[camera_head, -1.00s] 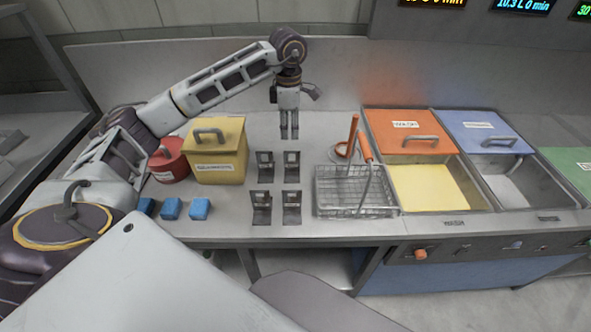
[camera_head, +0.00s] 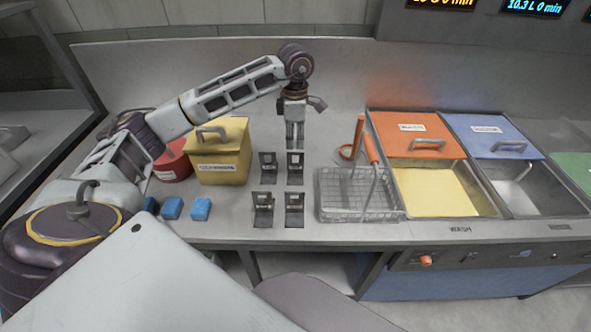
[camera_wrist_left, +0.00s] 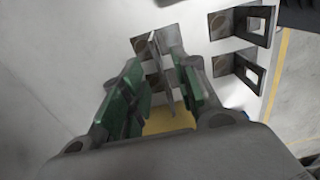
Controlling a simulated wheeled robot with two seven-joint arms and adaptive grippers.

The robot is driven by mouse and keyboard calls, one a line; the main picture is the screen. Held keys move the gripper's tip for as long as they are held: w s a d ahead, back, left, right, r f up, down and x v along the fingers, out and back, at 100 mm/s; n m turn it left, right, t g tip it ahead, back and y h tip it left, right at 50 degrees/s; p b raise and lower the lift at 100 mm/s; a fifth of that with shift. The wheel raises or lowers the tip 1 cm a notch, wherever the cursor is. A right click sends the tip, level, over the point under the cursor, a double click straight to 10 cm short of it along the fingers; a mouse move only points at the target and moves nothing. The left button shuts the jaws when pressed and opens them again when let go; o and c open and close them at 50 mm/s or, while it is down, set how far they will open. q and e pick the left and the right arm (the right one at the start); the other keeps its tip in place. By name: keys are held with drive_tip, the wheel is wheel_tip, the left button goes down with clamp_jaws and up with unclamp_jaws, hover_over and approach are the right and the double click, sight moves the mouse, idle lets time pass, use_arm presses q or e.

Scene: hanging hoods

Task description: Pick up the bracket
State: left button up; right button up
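Dark grey L-shaped brackets stand on the counter in two rows of two. The back row has a right bracket (camera_head: 295,170) and a left bracket (camera_head: 268,168). The front row has a left bracket (camera_head: 263,212) and a right bracket (camera_head: 294,212). My left gripper (camera_head: 294,146) points down just above the back right bracket. In the left wrist view its green-padded fingers (camera_wrist_left: 158,88) are apart, with one bracket (camera_wrist_left: 151,46) showing between and beyond them. I cannot tell whether they touch it. Two other brackets show at the upper right (camera_wrist_left: 241,22) (camera_wrist_left: 240,67). My right gripper is not in view.
A yellow lidded box (camera_head: 222,170), a red container (camera_head: 172,165) and blue blocks (camera_head: 172,208) stand left. A wire basket (camera_head: 350,198) with an orange handle stands right of the brackets. Beyond it are sinks with an orange lid (camera_head: 412,146) and a blue lid (camera_head: 485,140).

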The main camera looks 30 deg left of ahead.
use_arm(q)
drive_tip(key=shift+f, duration=2.9)
drive_tip(key=shift+w+a+f+p, duration=0.15)
drive_tip(key=shift+f+p, duration=0.1)
drive_tip(key=shift+f, duration=1.05)
drive_tip(key=shift+w+d+f+p, duration=0.1)
drive_tip(key=shift+w+f+p, duration=0.1)
drive_tip(key=shift+f, duration=1.1)
clamp_jaws()
